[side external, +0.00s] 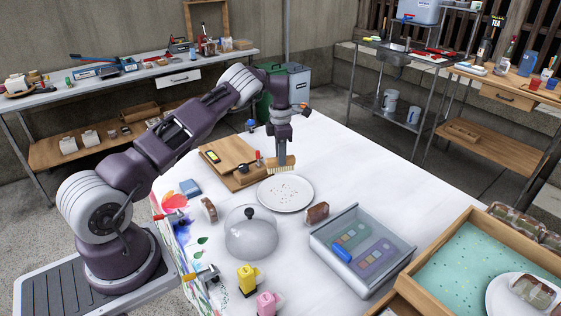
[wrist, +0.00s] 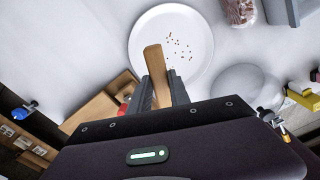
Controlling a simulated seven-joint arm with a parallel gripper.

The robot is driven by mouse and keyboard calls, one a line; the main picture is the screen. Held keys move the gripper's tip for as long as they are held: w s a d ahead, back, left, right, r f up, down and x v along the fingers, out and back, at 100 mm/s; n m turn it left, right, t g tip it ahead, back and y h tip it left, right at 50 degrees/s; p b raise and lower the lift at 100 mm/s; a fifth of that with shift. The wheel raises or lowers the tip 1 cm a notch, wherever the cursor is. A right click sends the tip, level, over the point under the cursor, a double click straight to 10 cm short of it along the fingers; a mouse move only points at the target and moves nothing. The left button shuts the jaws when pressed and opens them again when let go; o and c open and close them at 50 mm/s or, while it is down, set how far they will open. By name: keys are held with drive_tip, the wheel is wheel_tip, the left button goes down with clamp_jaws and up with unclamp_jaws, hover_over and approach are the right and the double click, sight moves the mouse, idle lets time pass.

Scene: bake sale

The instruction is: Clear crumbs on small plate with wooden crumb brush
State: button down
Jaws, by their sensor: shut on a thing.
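The small plate (side external: 299,202) is white and lies on the white table, with brown crumbs (side external: 287,191) scattered on it. The plate (wrist: 200,68) and crumbs (wrist: 177,44) also show in the wrist view. My gripper (side external: 283,146) is shut on the wooden crumb brush (side external: 280,163), whose pale bristles point down near the plate's back left rim. In the wrist view my gripper (wrist: 164,92) holds the brush's wooden body (wrist: 156,70), which overlaps the plate's edge. I cannot tell whether the bristles touch anything.
Wooden boards (side external: 228,155) lie left of the plate. A clear dome (side external: 251,236) stands in front, and a wrapped loaf (side external: 317,213) sits at the plate's right. A grey bin (side external: 360,232) and wooden tray (side external: 460,235) are further right. The table behind the plate at right is clear.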

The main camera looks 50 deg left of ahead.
sight(280, 171)
drive_tip(key=shift+f, duration=4.1)
drive_tip(key=shift+d, duration=2.7)
drive_tip(key=shift+a, duration=2.75)
drive_tip(key=shift+d, duration=3.15)
wheel_tip(280, 171, up, 8)
drive_tip(key=shift+a+r, duration=0.1)
